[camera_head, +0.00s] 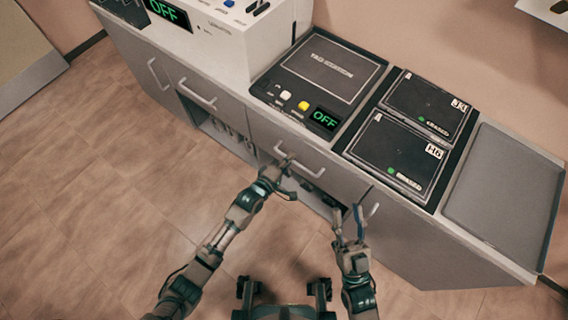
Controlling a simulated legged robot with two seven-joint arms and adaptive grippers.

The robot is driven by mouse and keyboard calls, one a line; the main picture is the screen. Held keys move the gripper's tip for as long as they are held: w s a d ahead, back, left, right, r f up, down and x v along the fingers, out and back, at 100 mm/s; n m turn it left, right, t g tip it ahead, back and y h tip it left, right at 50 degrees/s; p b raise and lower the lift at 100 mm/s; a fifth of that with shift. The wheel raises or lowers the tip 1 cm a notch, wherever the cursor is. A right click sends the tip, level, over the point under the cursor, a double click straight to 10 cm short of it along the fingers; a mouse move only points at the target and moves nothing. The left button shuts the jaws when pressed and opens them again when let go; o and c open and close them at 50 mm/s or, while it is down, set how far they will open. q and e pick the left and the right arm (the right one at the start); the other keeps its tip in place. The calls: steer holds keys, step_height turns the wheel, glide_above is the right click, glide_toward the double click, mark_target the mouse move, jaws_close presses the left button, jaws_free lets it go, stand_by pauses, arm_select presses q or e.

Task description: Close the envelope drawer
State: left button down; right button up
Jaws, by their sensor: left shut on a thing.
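A grey drawer front (262,128) with a pale bar handle (310,169) sits below the TAG SESSION panel; no label marks it as the envelope drawer. Whether the drawer stands out from the cabinet is hard to tell from above. My right gripper (347,213) is open and empty, in front of the cabinet, just left of another handle (373,210).
Open shelf space with small items (228,135) shows under the fronts. On the counter are the TAG SESSION panel (318,68) reading OFF, two dark ERASED pads (395,150) and a grey tray (505,185). More handles (197,97) lie left. The left floor is clear.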

arm_select(q)
steer(key=shift+d+f, duration=0.2)
steer(key=shift+d, duration=0.5)
steer(key=c, duration=1.3)
jaws_free()
steer(key=shift+d+f, duration=0.1)
steer(key=shift+d, duration=0.05)
steer(key=shift+o, duration=0.5)
steer(key=shift+w+d, duration=0.1)
steer(key=shift+w, duration=0.05)
steer(key=shift+a, duration=0.6)
steer(key=v, duration=1.1)
steer(key=shift+s+a, duration=0.15)
steer(key=shift+s, duration=0.1)
arm_select(e)
steer(key=shift+s+d+r, duration=0.1)
steer(key=shift+d, duration=0.2)
arm_select(q)
steer(key=shift+r, duration=0.3)
